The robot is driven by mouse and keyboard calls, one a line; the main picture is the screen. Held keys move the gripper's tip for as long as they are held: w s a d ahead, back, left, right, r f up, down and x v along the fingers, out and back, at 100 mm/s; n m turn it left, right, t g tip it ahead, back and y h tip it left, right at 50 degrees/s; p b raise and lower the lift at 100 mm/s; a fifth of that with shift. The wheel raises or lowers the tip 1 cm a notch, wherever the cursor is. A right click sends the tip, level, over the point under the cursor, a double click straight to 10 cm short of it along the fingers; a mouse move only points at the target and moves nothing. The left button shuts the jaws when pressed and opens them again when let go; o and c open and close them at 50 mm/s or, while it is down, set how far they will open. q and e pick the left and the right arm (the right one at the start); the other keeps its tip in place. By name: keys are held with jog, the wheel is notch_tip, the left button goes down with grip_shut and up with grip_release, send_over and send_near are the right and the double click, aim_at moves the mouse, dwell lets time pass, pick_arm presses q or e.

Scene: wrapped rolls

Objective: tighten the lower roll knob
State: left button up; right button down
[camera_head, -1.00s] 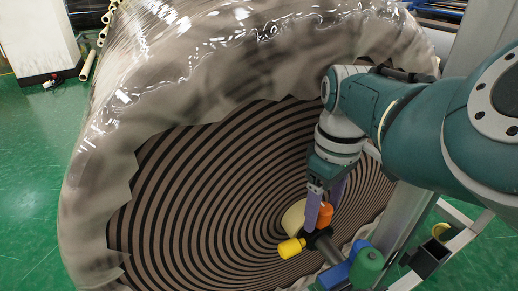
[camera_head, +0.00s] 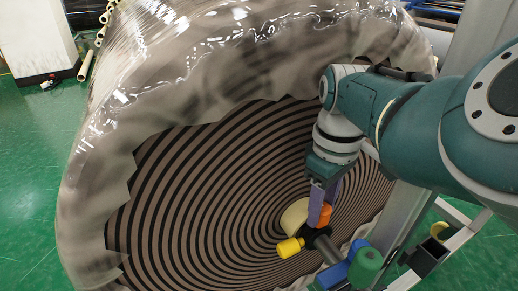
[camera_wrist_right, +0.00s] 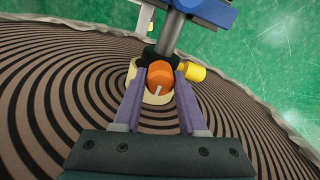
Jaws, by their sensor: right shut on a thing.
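The orange knob (camera_head: 326,213) sits on a dark shaft at the centre of the big wrapped roll (camera_head: 200,200). My right gripper (camera_head: 320,216) reaches down to it from above, and its purple fingers are around it. In the right wrist view the knob (camera_wrist_right: 160,72), with a pale line on its face, lies between the two finger tips (camera_wrist_right: 158,80). The gripper is shut on it. A yellow knob (camera_head: 290,248) sticks out beside it on the same dark fitting. My left gripper is not in view.
A blue part (camera_head: 334,274) and a green part (camera_head: 365,267) sit on the bar to the lower right of the knob. A grey metal stand (camera_head: 397,222) rises close to my right arm. Open green floor (camera_head: 30,200) lies to the left.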

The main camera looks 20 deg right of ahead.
jog(key=shift+m+p, duration=0.3)
jog(key=shift+m, duration=0.8)
jog(key=m, duration=0.3)
jog(key=shift+m+p, duration=0.3)
jog(key=shift+m, duration=0.1)
jog(key=m, duration=1.2)
jog(key=shift+m+p, duration=0.3)
jog(key=m, duration=0.4)
jog(key=shift+m, duration=1.2)
